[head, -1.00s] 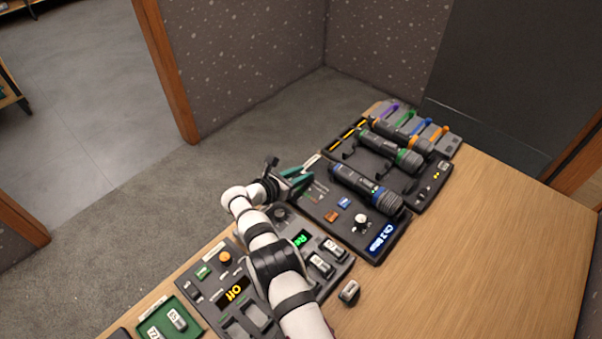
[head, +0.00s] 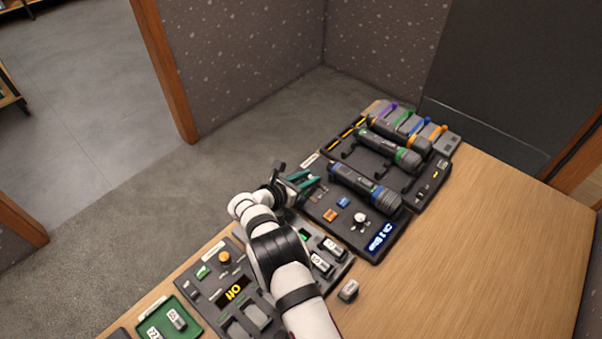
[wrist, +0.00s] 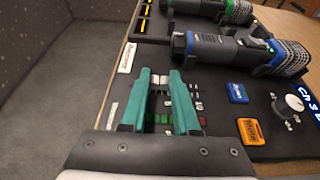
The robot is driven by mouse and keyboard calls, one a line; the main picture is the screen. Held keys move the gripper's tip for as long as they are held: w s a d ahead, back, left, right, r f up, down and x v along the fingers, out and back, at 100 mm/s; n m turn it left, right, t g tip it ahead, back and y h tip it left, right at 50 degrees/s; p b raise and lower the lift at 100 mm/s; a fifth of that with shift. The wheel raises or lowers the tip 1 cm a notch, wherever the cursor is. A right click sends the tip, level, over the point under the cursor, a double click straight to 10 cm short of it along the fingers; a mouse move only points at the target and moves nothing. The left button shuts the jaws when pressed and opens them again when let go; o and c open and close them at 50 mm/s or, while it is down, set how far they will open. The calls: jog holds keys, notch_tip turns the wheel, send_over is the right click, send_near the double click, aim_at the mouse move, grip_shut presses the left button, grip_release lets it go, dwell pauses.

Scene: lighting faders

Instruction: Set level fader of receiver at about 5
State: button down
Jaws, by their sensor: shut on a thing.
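The receiver (head: 318,208) is a dark panel with a microphone lying across it; it also shows in the wrist view (wrist: 222,112). My gripper (head: 312,182) is over its left end, pointing down at it. In the wrist view, the teal fingers of my gripper (wrist: 166,76) are shut on the small whitish fader cap (wrist: 160,79) between their tips. Printed scale marks (wrist: 195,92) and small green and red lights show beside and between the fingers. The fader's slot is mostly hidden by the fingers, and I cannot read its position.
The microphone (wrist: 215,47) lies close beyond my fingertips. A blue button (wrist: 237,93), an orange button (wrist: 250,131) and a white knob (wrist: 290,104) sit on the receiver's right part. Another panel (head: 205,287) stands nearer. The table's right side (head: 470,250) is clear.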

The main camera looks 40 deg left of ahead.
jog(key=shift+d, duration=0.7)
jog(key=c, duration=0.6)
grip_release()
jog(key=shift+c, duration=0.2)
jog(key=v, duration=1.5)
jog(key=shift+s+r, duration=0.2)
jog(key=shift+s, duration=0.15)
